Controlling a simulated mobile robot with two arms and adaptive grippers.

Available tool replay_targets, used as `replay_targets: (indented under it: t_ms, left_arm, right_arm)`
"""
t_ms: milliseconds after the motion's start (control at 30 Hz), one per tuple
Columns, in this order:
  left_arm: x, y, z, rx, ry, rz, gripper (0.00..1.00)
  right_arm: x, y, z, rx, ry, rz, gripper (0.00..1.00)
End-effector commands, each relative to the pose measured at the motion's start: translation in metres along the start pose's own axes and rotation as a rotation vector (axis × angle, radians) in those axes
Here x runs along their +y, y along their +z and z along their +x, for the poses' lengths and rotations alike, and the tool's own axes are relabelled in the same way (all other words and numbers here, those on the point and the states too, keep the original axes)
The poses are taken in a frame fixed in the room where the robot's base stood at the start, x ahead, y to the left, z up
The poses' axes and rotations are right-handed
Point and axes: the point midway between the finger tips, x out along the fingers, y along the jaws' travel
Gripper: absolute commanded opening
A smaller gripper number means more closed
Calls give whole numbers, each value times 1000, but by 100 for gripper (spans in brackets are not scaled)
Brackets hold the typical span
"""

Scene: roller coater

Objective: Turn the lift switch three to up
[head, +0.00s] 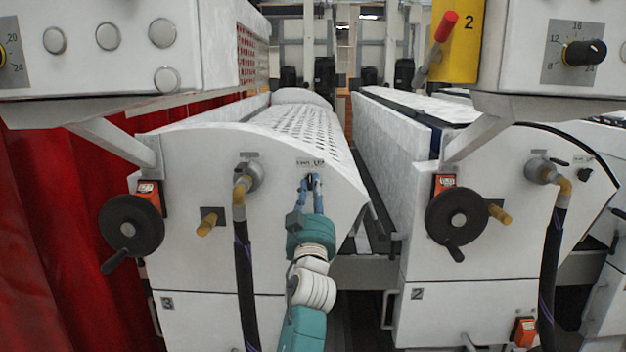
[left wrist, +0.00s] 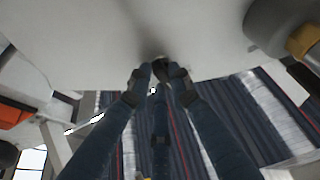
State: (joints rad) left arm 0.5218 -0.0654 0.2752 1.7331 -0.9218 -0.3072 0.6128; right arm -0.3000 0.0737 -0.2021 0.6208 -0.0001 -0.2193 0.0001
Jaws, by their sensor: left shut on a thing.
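The lift switch (head: 311,180) is a small dark knob on the white front panel of the machine marked 3 (head: 167,303), below a small label. My left gripper (head: 313,188), with blue fingers and a teal wrist, reaches up to the panel and is shut on the switch. My right gripper is not in view.
Left of the switch are a hose fitting (head: 247,177) with a black hose and a black handwheel (head: 131,228). Machine 2 (head: 417,294) stands to the right across a narrow gap. Control boxes overhang at upper left (head: 120,45) and upper right.

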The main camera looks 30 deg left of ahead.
Motion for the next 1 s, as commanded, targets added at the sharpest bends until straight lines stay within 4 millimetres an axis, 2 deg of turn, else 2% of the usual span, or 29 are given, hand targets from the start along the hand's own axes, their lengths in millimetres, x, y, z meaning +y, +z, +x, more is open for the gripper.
replay_targets:
  t_ms: [33,100,500,700,1000]
  left_arm:
    - [-1,-7,3,3,19,48,0]
    - [-2,-7,3,3,44,108,0]
    - [-5,-5,2,3,163,395,0]
    - [-7,-4,2,5,196,478,0]
    - [-7,-3,1,6,216,526,0]
  right_arm:
    - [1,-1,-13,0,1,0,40]
    - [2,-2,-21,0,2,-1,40]
    - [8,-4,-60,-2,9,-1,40]
    - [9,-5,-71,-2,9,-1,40]
    - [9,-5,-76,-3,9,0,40]
